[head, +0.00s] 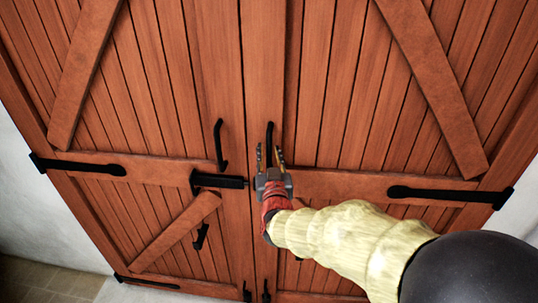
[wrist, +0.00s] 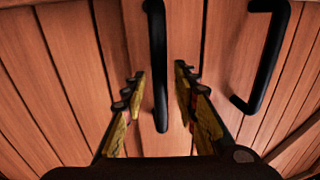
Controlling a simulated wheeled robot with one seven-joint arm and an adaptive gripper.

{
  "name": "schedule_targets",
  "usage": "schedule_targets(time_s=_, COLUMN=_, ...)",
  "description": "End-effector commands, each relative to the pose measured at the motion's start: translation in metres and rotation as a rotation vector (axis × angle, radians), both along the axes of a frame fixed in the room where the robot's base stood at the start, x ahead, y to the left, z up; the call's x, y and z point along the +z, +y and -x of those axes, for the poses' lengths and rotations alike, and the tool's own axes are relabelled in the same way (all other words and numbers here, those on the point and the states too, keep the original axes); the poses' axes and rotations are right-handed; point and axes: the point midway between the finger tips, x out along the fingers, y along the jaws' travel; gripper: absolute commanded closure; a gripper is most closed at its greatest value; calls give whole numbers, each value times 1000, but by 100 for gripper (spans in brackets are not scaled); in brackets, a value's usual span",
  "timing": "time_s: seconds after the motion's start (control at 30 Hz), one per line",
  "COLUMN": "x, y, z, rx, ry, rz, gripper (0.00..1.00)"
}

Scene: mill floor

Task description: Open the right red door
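The right red door (head: 335,90) is plank-built with a diagonal brace and looks shut, flush beside the left door. Its black vertical handle (head: 269,136) stands near the middle seam, its lower part hidden behind my gripper (head: 270,152). In the wrist view this handle (wrist: 158,60) runs between my two fingers, with gaps visible on both sides. My gripper is open, one finger on each side of the handle, and I see no contact.
The left red door (head: 165,70) has its own black handle (head: 219,146); a handle also shows at the right of the wrist view (wrist: 267,60). A black bolt (head: 218,181) lies near the seam. A black hinge strap (head: 440,194) crosses the right door. White wall flanks the doors.

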Motion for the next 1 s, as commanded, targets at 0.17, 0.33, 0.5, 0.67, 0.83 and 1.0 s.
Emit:
schedule_targets(time_s=0.17, x=0, y=0, z=-1, rx=0, ry=0, rz=0, gripper=71)
schedule_targets(time_s=0.33, x=0, y=0, z=-1, rx=0, ry=0, rz=0, gripper=76)
schedule_targets(time_s=0.5, x=0, y=0, z=-1, rx=1, ry=0, rz=0, gripper=86)
schedule_targets(time_s=0.67, x=0, y=0, z=-1, rx=1, ry=1, rz=0, gripper=95)
schedule_targets(time_s=0.83, x=0, y=0, z=-1, rx=1, ry=1, rz=0, gripper=100)
schedule_targets(time_s=1.0, x=0, y=0, z=-1, rx=1, ry=1, rz=0, gripper=100)
